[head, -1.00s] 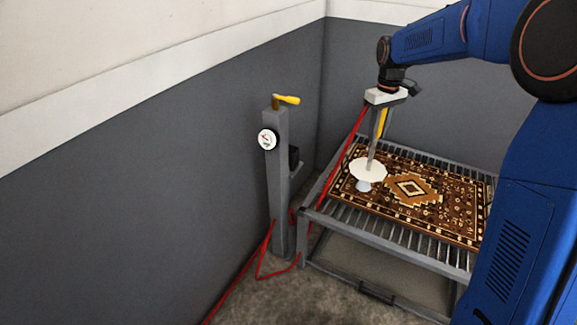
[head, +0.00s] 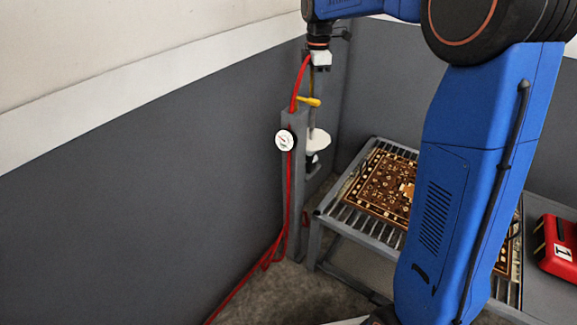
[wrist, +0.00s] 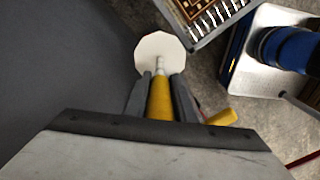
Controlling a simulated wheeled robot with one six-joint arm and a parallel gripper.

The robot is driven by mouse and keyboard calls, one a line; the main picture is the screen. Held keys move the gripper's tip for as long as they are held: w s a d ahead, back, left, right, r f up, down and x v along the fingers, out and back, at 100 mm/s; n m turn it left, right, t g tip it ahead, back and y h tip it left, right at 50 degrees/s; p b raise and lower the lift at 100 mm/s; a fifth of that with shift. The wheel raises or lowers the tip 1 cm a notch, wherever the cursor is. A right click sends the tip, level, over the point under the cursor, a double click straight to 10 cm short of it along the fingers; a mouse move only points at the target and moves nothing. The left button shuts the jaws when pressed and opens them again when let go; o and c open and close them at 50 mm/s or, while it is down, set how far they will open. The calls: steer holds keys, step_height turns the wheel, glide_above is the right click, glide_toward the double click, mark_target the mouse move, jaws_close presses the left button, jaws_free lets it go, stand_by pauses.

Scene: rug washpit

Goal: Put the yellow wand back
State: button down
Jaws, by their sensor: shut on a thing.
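My gripper (head: 320,70) is shut on the yellow wand and holds it upright in the air, beside the grey post (head: 292,190). In the wrist view the wand's yellow handle (wrist: 160,98) sits between the two fingers. Its white disc (wrist: 160,50) is at the far end; in the head view the disc (head: 318,141) hangs just right of the post. A dark holder (head: 312,168) on the post's side shows partly below the disc. I cannot tell whether they touch. A yellow lever (head: 309,102) on the post top overlaps the wand's shaft.
A round gauge (head: 284,141) faces out from the post. A red hose (head: 289,200) runs from the wand to the floor. A slatted rack (head: 345,222) with a patterned rug (head: 378,185) stands right of the post. A red box (head: 557,245) is at far right.

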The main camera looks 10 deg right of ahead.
steer(key=shift+w+a+r, duration=0.1)
steer(key=shift+w+a, duration=0.1)
steer(key=shift+a, duration=0.15)
steer(key=shift+w+a+f+n, duration=0.1)
steer(key=shift+a+f+n, duration=0.1)
steer(key=shift+f+n, duration=0.1)
steer(key=shift+f, duration=4.8)
steer(key=c, duration=1.5)
jaws_free()
step_height(320, 180, up, 12)
steer(key=shift+r, duration=0.15)
